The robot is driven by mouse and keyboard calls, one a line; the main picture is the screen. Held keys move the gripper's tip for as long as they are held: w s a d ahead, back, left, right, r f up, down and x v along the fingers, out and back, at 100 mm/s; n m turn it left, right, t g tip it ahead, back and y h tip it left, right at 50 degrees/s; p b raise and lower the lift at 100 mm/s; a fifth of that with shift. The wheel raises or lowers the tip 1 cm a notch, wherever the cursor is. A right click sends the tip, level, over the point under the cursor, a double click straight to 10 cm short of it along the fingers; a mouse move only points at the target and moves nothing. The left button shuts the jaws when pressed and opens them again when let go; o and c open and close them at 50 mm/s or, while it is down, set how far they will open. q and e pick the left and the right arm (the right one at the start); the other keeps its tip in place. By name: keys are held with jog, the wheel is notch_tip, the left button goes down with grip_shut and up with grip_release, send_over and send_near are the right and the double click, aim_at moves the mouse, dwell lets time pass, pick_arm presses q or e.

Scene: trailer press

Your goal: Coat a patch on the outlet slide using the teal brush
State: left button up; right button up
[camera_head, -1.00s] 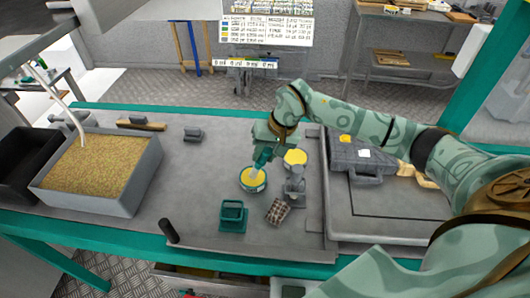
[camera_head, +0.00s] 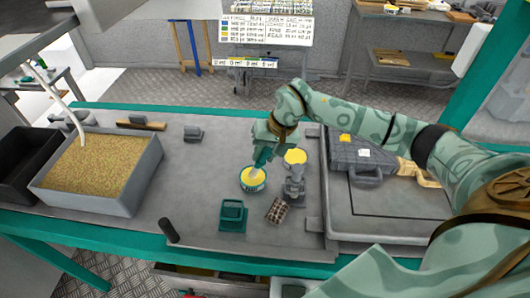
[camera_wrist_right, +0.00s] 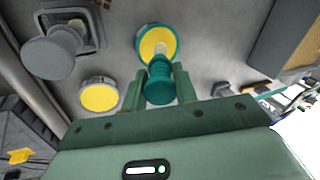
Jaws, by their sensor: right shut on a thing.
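My right gripper (camera_head: 264,152) is shut on the teal brush (camera_head: 262,160) and holds it handle up, above a teal-rimmed tin (camera_head: 247,187) of yellow stuff. In the right wrist view the gripper (camera_wrist_right: 158,85) has a finger on each side of the brush's teal handle (camera_wrist_right: 160,88). The brush's lower end reaches into the tin's opening (camera_wrist_right: 146,44); its contact with the yellow stuff is hard to tell. I cannot make out the outlet slide with certainty. My left gripper is not in view.
A second yellow-topped tin (camera_head: 295,157) and a grey stand (camera_head: 294,188) are close to the right. A teal box (camera_head: 233,215) and a brown-and-white block (camera_head: 277,210) lie in front. A grain-filled tray (camera_head: 122,203) stands left. Bench between is clear.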

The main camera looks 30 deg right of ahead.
jog(key=shift+r+p, duration=2.45)
jog(key=shift+r, duration=1.05)
jog(key=s+a+r+n+b, duration=0.1)
jog(key=s+a+n+b, duration=0.1)
jog(key=s, duration=0.4)
jog(key=s+a+r+n+g+b, duration=0.1)
jog(key=s+a+r+n+b, duration=0.1)
jog(key=s, duration=0.4)
jog(key=shift+s+a+n+y+b, duration=0.3)
jog(key=shift+a+b, duration=0.6)
jog(key=shift+a, duration=0.45)
